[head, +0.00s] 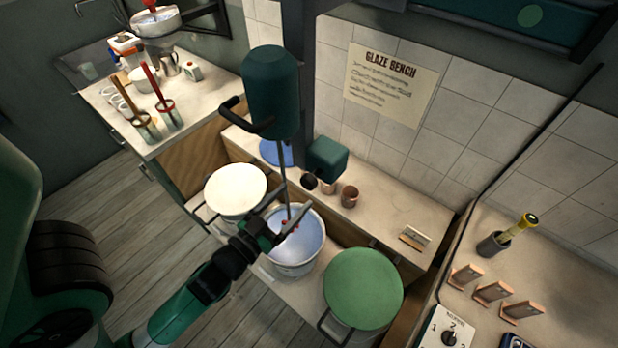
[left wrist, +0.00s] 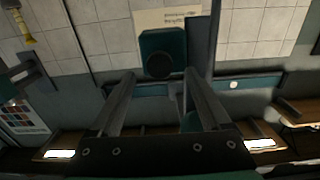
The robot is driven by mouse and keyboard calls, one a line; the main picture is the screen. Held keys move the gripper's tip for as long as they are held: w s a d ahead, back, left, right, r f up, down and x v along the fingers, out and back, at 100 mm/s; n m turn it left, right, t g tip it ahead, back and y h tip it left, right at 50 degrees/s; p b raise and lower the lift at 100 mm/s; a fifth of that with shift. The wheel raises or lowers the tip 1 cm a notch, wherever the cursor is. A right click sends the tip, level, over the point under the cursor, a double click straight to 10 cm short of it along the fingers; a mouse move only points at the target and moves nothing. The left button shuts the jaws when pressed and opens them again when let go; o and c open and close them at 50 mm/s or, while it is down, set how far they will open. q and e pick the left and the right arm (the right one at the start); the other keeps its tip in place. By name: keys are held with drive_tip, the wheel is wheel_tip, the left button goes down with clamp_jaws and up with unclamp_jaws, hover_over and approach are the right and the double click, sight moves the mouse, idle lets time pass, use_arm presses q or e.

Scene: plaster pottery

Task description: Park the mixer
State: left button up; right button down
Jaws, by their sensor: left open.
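The mixer (head: 271,92) has a dark green cylindrical body with a black side handle and a thin shaft. It looks upright, with the shaft reaching down toward a bucket of pale blue glaze (head: 297,262). My left gripper (head: 293,198) is open over that bucket, below the mixer body. Its fingers overlap the shaft in the head view; I cannot tell whether the shaft is between them. In the left wrist view, the open fingers (left wrist: 160,85) point toward a dark green block (left wrist: 163,42) with a dark round face. This looks like the green block (head: 328,157) on the bench.
A white-topped bucket (head: 236,190) and a green-lidded bucket (head: 363,288) flank the glaze bucket. Small brown cups (head: 349,196) stand on the bench behind. A side counter (head: 205,100) holds brushes and pots. The right counter carries a dial panel (head: 446,330) and several wooden blocks.

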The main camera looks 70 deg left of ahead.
sight(306, 185)
use_arm(q)
drive_tip(key=p+x, duration=0.1)
drive_tip(key=x, duration=0.5)
drive_tip(key=shift+w+a+r, duration=0.15)
drive_tip(key=shift+w, duration=0.15)
drive_tip(key=shift+c, duration=0.2)
clamp_jaws()
